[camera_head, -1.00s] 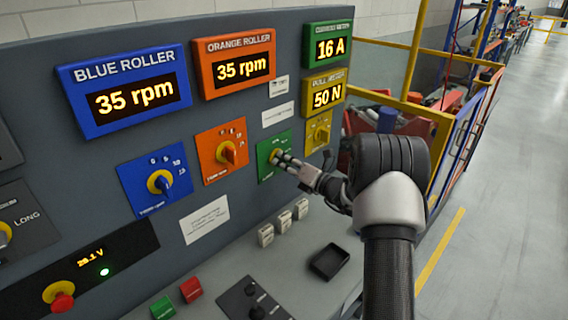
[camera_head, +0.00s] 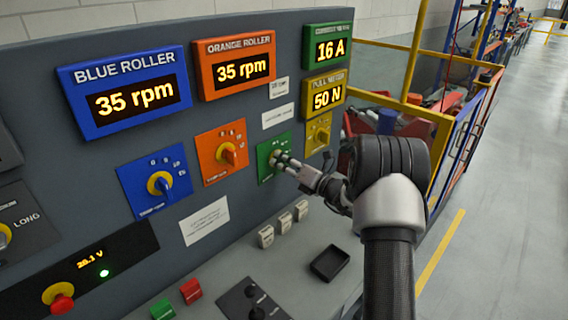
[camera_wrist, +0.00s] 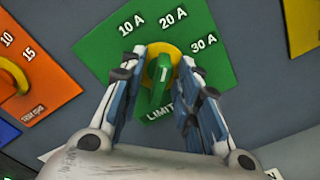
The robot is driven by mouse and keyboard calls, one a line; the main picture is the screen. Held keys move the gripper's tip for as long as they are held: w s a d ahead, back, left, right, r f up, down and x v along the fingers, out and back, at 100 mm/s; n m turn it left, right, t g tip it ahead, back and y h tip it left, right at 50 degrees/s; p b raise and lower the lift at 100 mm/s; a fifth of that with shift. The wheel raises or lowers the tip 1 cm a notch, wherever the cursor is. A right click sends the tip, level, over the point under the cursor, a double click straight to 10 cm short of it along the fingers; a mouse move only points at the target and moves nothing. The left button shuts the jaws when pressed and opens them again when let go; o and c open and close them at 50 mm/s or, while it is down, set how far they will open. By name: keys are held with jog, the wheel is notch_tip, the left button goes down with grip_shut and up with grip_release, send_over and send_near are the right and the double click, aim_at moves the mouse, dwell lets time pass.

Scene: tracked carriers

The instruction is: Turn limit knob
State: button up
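The limit knob (camera_wrist: 161,82) is green with a white mark and sits on a yellow disc (camera_wrist: 176,52) on a green plate (camera_wrist: 205,60). The plate is labelled 10 A, 20 A, 30 A and LIMIT. In the wrist view the marked end of the knob points up, roughly at 20 A. My gripper (camera_wrist: 164,75) is open, with one finger on each side of the knob and a gap visible on both sides. In the head view my gripper (camera_head: 278,159) is at the green plate (camera_head: 265,172) and hides part of the knob.
The orange knob plate (camera_head: 210,170) is left of the green one, and a yellow knob plate (camera_head: 318,133) is to its right. The current display (camera_head: 329,49) reads 16 A. A black tray (camera_head: 330,263) and small switches (camera_head: 283,222) lie on the ledge below.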

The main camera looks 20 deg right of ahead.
jog(key=v, duration=1.2)
jog(key=shift+a+r, duration=0.1)
